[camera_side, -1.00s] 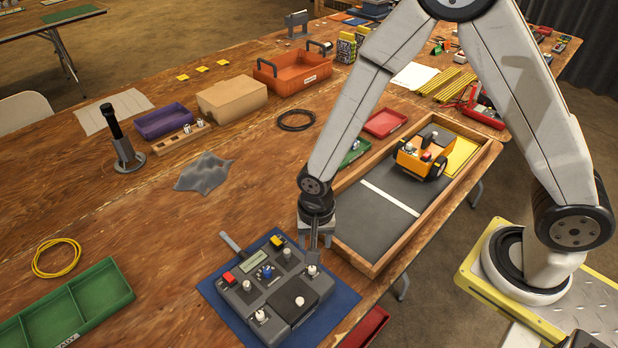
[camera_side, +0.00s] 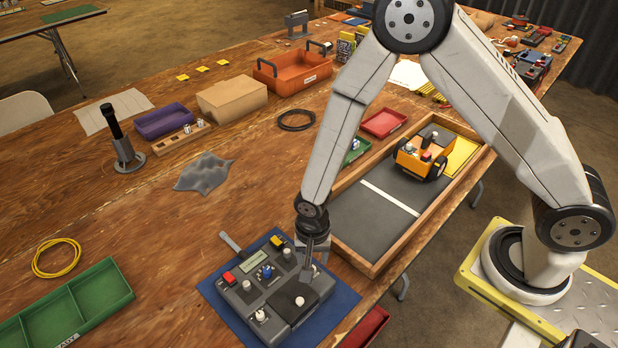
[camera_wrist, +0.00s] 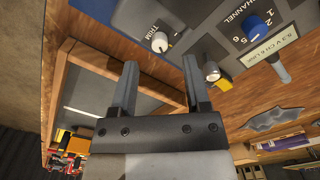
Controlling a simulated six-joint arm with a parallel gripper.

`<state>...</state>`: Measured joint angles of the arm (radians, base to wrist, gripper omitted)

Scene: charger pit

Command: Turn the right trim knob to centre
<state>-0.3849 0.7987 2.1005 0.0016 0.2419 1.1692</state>
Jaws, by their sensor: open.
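The right trim knob (camera_wrist: 160,42) is small and white, beside a TRIM label in the wrist view. A dark mark shows on its face, but its exact angle is hard to tell. It sits on the grey control box (camera_side: 283,306), on the box's right side in the side view, where my fingers largely cover it. My gripper (camera_wrist: 159,62) is open and empty. Its two fingers are spread on either side of the knob in the wrist view, and I cannot tell if they touch it. In the side view my gripper (camera_side: 308,272) is low over the box.
A blue channel knob (camera_wrist: 256,25) and a metal-tipped control (camera_wrist: 211,70) are close to the trim knob. Another white knob (camera_side: 261,315) is at the box's left. The box lies on a blue mat (camera_side: 345,303). A wooden-framed tray (camera_side: 378,262) stands just behind my gripper.

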